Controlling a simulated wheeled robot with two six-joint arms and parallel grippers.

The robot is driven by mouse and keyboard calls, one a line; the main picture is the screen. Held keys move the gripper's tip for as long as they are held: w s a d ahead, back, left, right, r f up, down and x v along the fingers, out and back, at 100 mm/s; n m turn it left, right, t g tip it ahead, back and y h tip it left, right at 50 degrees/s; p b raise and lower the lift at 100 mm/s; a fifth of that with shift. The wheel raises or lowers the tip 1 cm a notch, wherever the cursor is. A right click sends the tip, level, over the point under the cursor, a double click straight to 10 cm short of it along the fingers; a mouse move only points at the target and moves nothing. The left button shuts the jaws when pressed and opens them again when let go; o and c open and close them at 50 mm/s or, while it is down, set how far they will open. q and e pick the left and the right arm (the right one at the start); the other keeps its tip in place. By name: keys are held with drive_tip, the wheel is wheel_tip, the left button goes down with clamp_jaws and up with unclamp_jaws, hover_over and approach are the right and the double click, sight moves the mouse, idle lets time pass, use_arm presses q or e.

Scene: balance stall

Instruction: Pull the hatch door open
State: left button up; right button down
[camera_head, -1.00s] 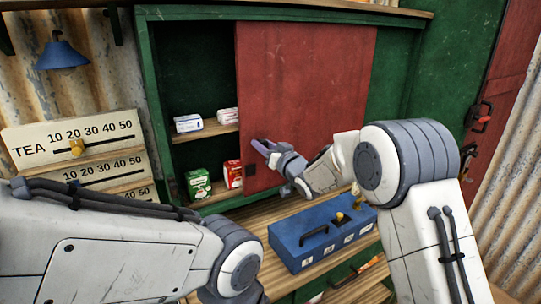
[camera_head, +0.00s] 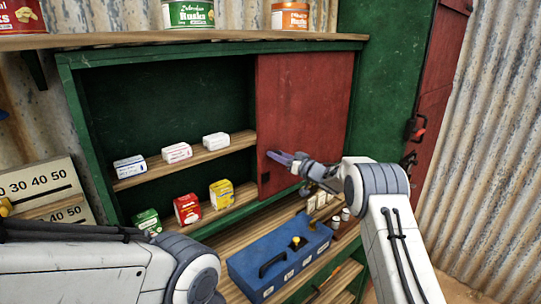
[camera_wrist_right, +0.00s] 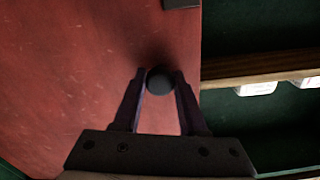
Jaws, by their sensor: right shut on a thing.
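The red hatch door (camera_head: 305,110) is a flat panel in the front of a green cabinet (camera_head: 75,120). It covers the right part of the opening; the left part is open. A dark round knob (camera_wrist_right: 159,80) stands on the panel near its edge in the right wrist view. My right gripper (camera_head: 280,157) reaches the panel's lower left; its two purple fingers (camera_wrist_right: 159,100) are shut on the knob. The knob is hidden by the fingers in the head view. My left forearm crosses the lower left of the head view; its gripper is out of view.
Small boxes stand on the inner shelf (camera_head: 190,158) and the cabinet floor. A blue toolbox (camera_head: 270,262) sits on the wooden counter below. Tins stand on the top shelf (camera_head: 190,40). A red door with a latch (camera_head: 415,128) is at right.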

drive_tip(key=shift+w+d+r, duration=0.1)
drive_tip(key=shift+w, duration=0.05)
drive_tip(key=shift+c, duration=2.3)
unclamp_jaws()
drive_tip(key=shift+d, duration=0.1)
drive_tip(key=shift+d, duration=0.15)
drive_tip(key=b+v, duration=0.4)
drive_tip(key=v, duration=0.6)
drive_tip(key=shift+s, duration=0.2)
